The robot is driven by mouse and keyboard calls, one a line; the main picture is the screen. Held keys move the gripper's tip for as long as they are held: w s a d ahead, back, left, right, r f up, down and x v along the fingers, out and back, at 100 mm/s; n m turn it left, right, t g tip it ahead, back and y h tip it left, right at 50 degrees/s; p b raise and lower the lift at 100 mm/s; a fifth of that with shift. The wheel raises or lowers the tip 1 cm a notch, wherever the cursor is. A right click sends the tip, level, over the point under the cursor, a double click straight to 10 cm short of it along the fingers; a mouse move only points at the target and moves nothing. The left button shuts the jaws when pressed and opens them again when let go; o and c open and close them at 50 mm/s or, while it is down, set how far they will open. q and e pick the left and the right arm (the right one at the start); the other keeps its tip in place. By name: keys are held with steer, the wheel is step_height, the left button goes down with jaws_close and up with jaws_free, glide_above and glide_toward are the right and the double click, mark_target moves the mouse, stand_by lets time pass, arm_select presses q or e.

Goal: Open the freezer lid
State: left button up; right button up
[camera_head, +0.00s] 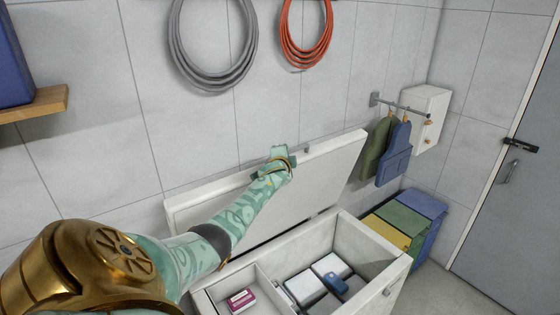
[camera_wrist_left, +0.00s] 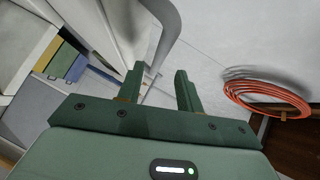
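The white chest freezer (camera_head: 366,238) stands against the tiled wall with its lid (camera_head: 325,172) raised, leaning back near the wall. Its interior shows below. My left arm reaches across the lid, and my left gripper (camera_head: 279,152) is at the lid's upper edge. In the left wrist view the two green fingers of the left gripper (camera_wrist_left: 160,88) are apart, with nothing visibly held between them. A pale curved bar (camera_wrist_left: 166,38) passes just beyond the fingers; I cannot tell what it is. My right gripper is not in view.
Inside the freezer lie a pink box (camera_head: 241,300), white packages (camera_head: 331,265) and a blue item (camera_head: 335,282). Grey (camera_head: 180,50) and orange (camera_head: 283,40) hoses hang above. Aprons (camera_head: 394,155), coloured bins (camera_head: 410,222) and a door (camera_head: 515,210) are at the right.

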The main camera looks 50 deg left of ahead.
arm_select(q)
steer(key=v, duration=1.2)
steer(key=shift+s+p, duration=0.2)
steer(key=shift+p, duration=0.2)
steer(key=shift+d, duration=0.1)
